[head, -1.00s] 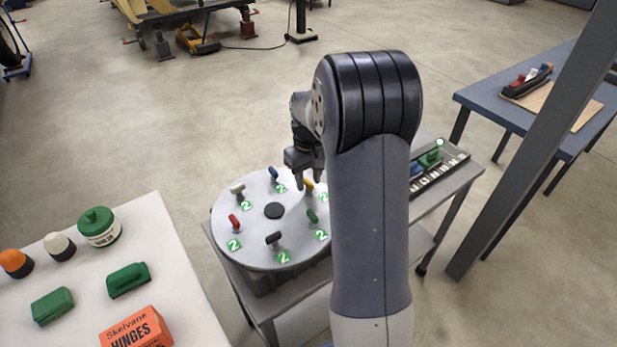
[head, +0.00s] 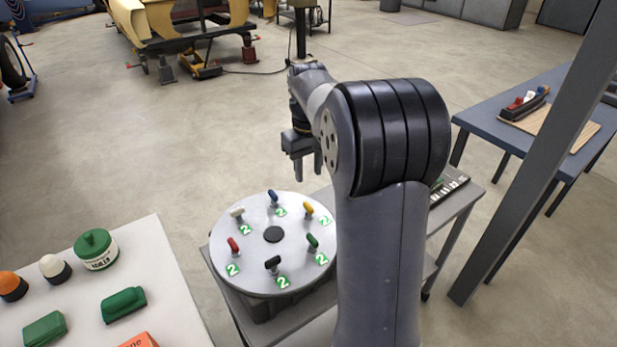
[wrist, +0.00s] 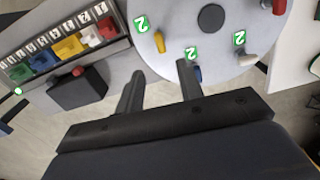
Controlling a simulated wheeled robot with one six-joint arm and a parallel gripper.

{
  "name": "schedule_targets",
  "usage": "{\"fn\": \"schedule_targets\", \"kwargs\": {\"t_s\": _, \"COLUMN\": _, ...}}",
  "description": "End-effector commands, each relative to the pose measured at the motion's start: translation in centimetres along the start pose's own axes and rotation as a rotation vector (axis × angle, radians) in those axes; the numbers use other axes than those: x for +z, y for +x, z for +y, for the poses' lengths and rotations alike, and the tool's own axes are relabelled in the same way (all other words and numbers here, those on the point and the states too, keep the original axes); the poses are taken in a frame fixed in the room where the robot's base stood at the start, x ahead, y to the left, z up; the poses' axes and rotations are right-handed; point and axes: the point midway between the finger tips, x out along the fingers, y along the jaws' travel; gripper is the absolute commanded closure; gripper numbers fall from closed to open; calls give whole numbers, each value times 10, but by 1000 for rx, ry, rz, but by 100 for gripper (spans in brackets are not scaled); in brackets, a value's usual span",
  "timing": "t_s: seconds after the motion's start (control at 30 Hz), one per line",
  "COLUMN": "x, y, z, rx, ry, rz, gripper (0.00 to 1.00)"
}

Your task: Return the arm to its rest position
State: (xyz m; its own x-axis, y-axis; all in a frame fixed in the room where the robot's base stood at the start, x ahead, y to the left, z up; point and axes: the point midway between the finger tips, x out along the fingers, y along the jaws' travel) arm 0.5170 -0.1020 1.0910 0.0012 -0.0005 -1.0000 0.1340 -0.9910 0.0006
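My gripper (head: 307,168) is raised above the far side of the round grey turntable (head: 255,274) in the head view, pointing down and touching nothing. In the wrist view my gripper (wrist: 160,92) has its two fingers apart with nothing between them. The turntable carries several coloured pegs, among them a red peg (head: 233,244), a black peg (head: 272,264) and a yellow peg (head: 308,209), each beside a green-and-white "2" label. My arm hides part of the cart to the right of the turntable.
A numbered rack with coloured blocks (wrist: 62,50) lies beside the turntable, with a dark box with a red button (wrist: 78,88). A white table (head: 165,290) stands at left. A grey post (head: 540,160) and blue table (head: 500,100) are at right. Open floor lies beyond the cart.

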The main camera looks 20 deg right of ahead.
Motion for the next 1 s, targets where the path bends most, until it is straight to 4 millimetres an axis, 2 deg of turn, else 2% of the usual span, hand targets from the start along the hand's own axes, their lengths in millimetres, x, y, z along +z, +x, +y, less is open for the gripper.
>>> {"fn": "schedule_targets", "kwargs": {"t_s": 0.27, "x": 0, "y": 0, "z": 0, "rx": 0, "ry": 0, "rz": 0, "gripper": 65}}
{"fn": "schedule_targets", "kwargs": {"t_s": 0.43, "x": 0, "y": 8, "z": 0, "rx": -1, "ry": 0, "rz": -3, "gripper": 65}}
{"fn": "schedule_targets", "kwargs": {"t_s": 1.0, "x": 1, "y": 103, "z": 0, "rx": -2, "ry": 0, "rz": -4, "gripper": 65}}
